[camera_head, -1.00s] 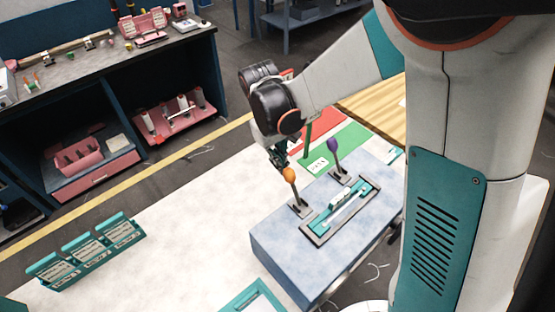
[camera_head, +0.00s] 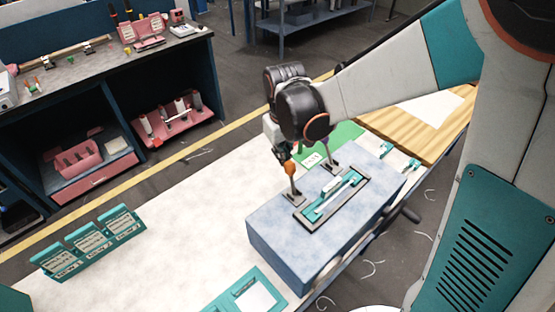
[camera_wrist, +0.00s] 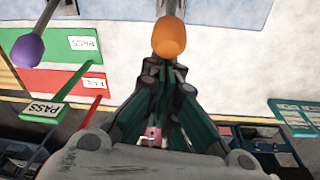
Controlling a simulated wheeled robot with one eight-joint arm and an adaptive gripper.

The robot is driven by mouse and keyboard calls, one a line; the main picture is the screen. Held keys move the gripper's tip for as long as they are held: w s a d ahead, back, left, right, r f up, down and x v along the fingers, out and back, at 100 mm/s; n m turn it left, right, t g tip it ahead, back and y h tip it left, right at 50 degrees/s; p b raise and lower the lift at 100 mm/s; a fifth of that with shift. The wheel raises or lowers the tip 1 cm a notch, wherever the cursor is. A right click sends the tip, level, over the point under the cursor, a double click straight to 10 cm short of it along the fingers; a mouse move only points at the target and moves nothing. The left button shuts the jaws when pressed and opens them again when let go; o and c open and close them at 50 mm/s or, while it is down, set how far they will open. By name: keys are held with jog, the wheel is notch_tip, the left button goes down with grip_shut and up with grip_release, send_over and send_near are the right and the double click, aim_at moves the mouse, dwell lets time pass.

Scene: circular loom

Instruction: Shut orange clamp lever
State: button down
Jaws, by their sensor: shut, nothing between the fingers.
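The orange clamp lever (camera_head: 290,167) stands up from the left end of a blue-grey block (camera_head: 300,252), with its knob on top. In the wrist view its orange knob (camera_wrist: 169,37) is just ahead of my fingertips, near the top middle. My gripper (camera_head: 283,156) is shut and empty, right behind the orange knob in the head view; in the wrist view the fingertips (camera_wrist: 168,66) are close together below the knob. I cannot tell whether they touch it.
A teal fixture in a dark frame (camera_head: 332,197) lies on the block beside the levers. Green PASS (camera_wrist: 72,45) and red FAIL (camera_wrist: 62,82) areas lie beyond. Teal card holders (camera_head: 88,245) stand at the left. The white table between is clear.

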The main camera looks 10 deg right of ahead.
jog(key=s+d+t+y+b, duration=0.2)
jog(key=s+d+t, duration=0.3)
jog(key=s, duration=0.3)
jog(key=shift+s+d+r+y, duration=0.3)
jog(key=shift+d+r+y, duration=0.1)
jog(key=shift+y, duration=0.3)
